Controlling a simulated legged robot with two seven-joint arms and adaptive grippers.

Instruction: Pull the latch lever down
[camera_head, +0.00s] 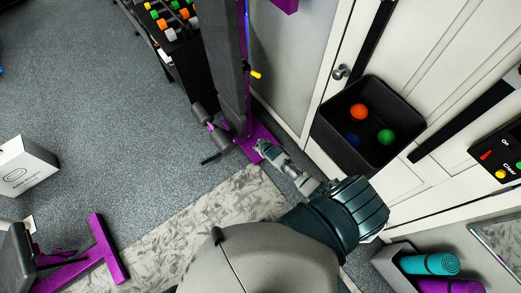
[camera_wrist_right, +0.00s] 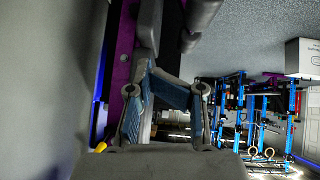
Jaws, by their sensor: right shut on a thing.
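My right gripper (camera_head: 264,149) is low beside the purple foot of an upright gym machine (camera_head: 228,70). In the right wrist view its fingers (camera_wrist_right: 150,78) close together on a narrow grey bar (camera_wrist_right: 148,30), which runs up in front of a purple part of the frame. I cannot tell for certain whether this bar is the latch lever. A yellow-tipped handle (camera_head: 256,75) sticks out of the machine's right side, apart from the gripper. A yellow tip also shows at the lower left of the right wrist view (camera_wrist_right: 101,147). My left gripper is not in view.
Dark foam rollers (camera_head: 209,125) sit left of my gripper. A black bin (camera_head: 385,160) with coloured balls stands by the white doors at right. A dumbbell rack (camera_head: 160,50) is behind. A white box (camera_head: 25,165) lies far left. The grey floor between is clear.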

